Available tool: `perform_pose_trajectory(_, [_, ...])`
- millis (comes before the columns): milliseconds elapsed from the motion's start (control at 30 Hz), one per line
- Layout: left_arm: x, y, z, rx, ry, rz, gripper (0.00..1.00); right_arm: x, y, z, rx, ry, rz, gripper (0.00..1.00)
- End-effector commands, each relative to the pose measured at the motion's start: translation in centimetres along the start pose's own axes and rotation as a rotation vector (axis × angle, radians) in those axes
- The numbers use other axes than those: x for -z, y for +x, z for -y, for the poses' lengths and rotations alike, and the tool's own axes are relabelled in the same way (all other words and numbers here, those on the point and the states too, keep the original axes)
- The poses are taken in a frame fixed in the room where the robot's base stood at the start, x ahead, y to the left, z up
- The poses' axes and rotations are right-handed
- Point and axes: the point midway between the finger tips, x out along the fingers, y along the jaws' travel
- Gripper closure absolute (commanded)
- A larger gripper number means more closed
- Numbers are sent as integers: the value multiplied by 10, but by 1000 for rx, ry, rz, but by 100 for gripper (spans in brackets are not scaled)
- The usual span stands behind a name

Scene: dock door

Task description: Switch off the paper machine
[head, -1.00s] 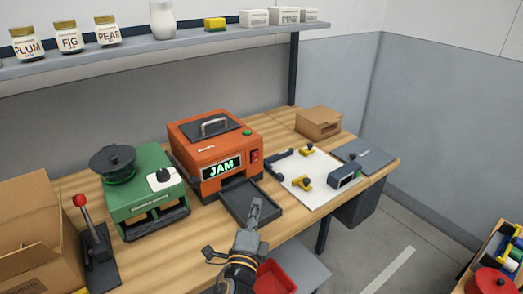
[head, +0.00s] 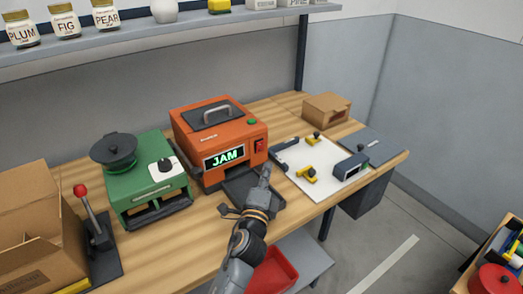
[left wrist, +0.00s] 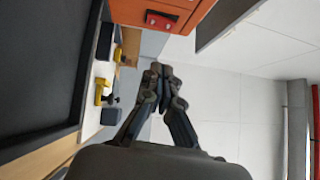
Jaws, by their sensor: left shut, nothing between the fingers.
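The paper machine (head: 220,130) is an orange box on the wooden bench, with a lit green "JAM" display (head: 224,157) on its front. A red switch (head: 258,145) sits on the front right of the machine, and it also shows in the left wrist view (left wrist: 161,20). My left gripper (head: 265,174) is shut and empty, in front of the machine below the switch, over the dark tray (head: 238,191). In the left wrist view my shut fingers (left wrist: 160,72) appear apart from the switch. My right gripper is out of view.
A green device (head: 148,186) stands left of the machine, with a red-knobbed lever (head: 92,215) farther left. A white board (head: 300,182) with yellow clamps lies to the right. A cardboard box (head: 326,108) stands behind it. A red bin (head: 275,270) is below the bench edge.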

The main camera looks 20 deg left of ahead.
Motion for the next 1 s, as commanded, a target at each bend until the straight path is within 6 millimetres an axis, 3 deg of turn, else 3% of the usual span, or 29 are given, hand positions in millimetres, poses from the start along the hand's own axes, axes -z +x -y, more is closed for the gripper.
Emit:
perform_pose_trajectory(200, [-2,47,3,1,1,2,100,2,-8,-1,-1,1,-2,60])
perform_pose_trajectory(333, [-18,59,2,-1,1,1,100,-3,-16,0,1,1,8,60])
perform_pose_trajectory(867, [-28,69,0,0,0,0,100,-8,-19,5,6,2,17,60])
perform_pose_trajectory(1000, [-30,71,5,-15,-13,0,100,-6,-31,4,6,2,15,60])
